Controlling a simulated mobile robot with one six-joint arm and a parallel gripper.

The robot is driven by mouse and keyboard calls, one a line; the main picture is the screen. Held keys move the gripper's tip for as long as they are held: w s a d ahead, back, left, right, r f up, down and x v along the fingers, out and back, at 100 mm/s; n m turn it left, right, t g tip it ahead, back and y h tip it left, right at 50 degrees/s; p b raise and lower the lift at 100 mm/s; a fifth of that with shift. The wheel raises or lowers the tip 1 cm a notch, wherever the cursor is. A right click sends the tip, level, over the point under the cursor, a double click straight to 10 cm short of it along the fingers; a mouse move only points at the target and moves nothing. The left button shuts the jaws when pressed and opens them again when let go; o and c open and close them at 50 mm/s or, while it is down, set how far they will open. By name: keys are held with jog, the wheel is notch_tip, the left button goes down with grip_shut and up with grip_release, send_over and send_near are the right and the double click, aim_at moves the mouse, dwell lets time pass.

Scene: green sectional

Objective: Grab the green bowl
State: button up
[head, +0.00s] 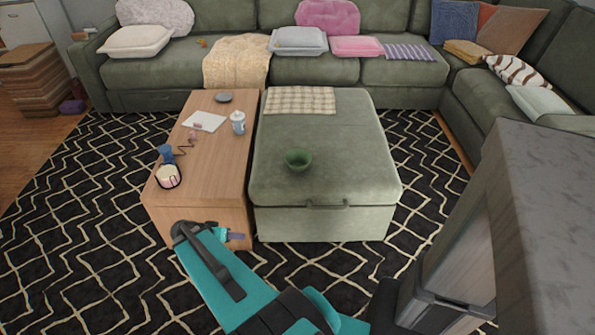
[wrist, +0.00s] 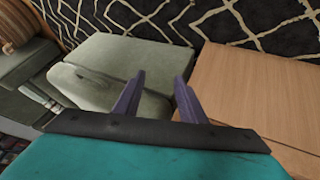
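The green bowl (head: 298,159) sits upright on the flat top of the green ottoman (head: 335,190), left of its middle. I cannot make out the bowl in the wrist view. My gripper (head: 236,237) is at the near end of the wooden coffee table, lower and to the left of the bowl in the head view, well apart from it. In the wrist view its two purple fingers (wrist: 155,92) stand apart with nothing between them, so it is open and empty. The ottoman (wrist: 135,58) also shows there, behind the fingers.
The wooden coffee table (head: 215,160) stands against the ottoman's left side, bearing a white bottle (head: 238,123), a blue cup (head: 166,153) and other items. A checked cloth (head: 300,100) lies on the ottoman's far end. A grey cabinet-like block (head: 545,210) stands at right.

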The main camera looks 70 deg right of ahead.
jog(key=s+d+r+m+h+b, duration=0.2)
jog(key=d+m, duration=0.1)
jog(key=d, duration=0.5)
jog(key=s+d+r+m+h+b, duration=0.1)
jog(key=s+d+r+m+b, duration=0.15)
jog(key=d, duration=0.55)
jog(key=m+g+h+b, duration=0.2)
jog(key=m+h+b, duration=0.15)
jog(key=m, duration=0.25)
send_near(305, 167)
jog(key=a+r, duration=0.1)
jog(key=w+a+r, duration=0.1)
jog(key=shift+w+a+y+b, duration=0.2)
jog(key=shift+a+y+b, duration=0.1)
jog(key=shift+y+b, duration=0.05)
jog(key=shift+d, duration=0.1)
jog(key=shift+x, duration=4.25)
jog(key=shift+r+x, duration=0.15)
jog(key=shift+x, duration=1.15)
jog(key=shift+r+x, duration=0.1)
jog(key=shift+x, duration=1.2)
jog(key=shift+w+d, duration=0.15)
